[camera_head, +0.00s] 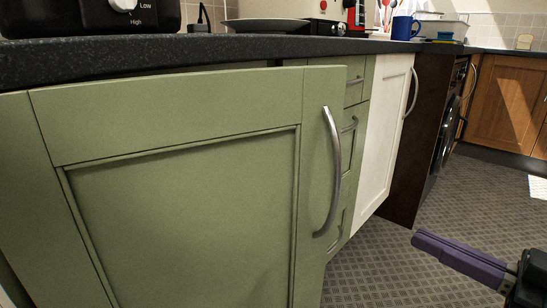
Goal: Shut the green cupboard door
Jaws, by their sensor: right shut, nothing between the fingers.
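The green cupboard door (185,185) fills the left and middle of the head view. It stands slightly ajar: its top right part sticks out in front of the green drawers, and a dark gap shows under the worktop. Its curved metal handle (331,172) is near its right edge. My right gripper (416,240) is at the lower right, with purple fingers, shut and empty. It is to the right of the door and its handle, apart from both, above the floor. My left gripper is not in view.
A dark worktop (150,54) runs above the door, with a black appliance (90,17), a plate (267,25) and a blue mug (404,28) on it. A white door (384,135) and wooden cupboards (508,100) stand farther back.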

